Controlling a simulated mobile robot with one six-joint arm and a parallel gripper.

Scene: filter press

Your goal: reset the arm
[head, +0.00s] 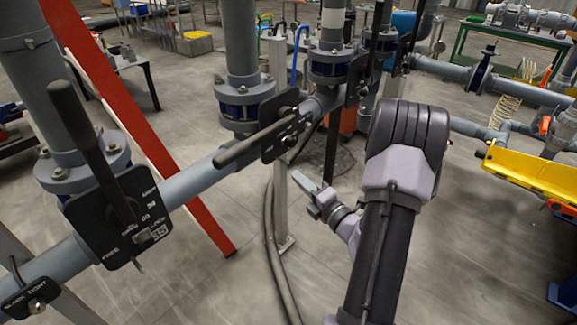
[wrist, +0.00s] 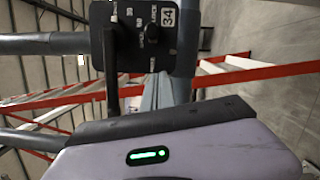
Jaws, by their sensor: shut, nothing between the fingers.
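My arm reaches up from the bottom of the head view, bends at a dark-capped joint, and folds down to the left. My gripper (head: 306,186) shows small and grey left of the arm. Its narrow fingers look shut with nothing between them, and they point up and left. It is apart from the valve handle (head: 250,138), which lies nearly along the grey pipe (head: 195,178). In the wrist view, a black valve plate (wrist: 150,38) marked 34 and a dark lever (wrist: 110,65) appear beyond my own grey housing. The fingertips cannot be made out there.
Another black valve plate (head: 118,215) with an upright handle (head: 85,130) stands at left. A red sloping beam (head: 110,95) passes behind the pipe. A grey post (head: 280,170) and hoses (head: 270,250) stand near my gripper. A yellow tray (head: 525,170) is at right.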

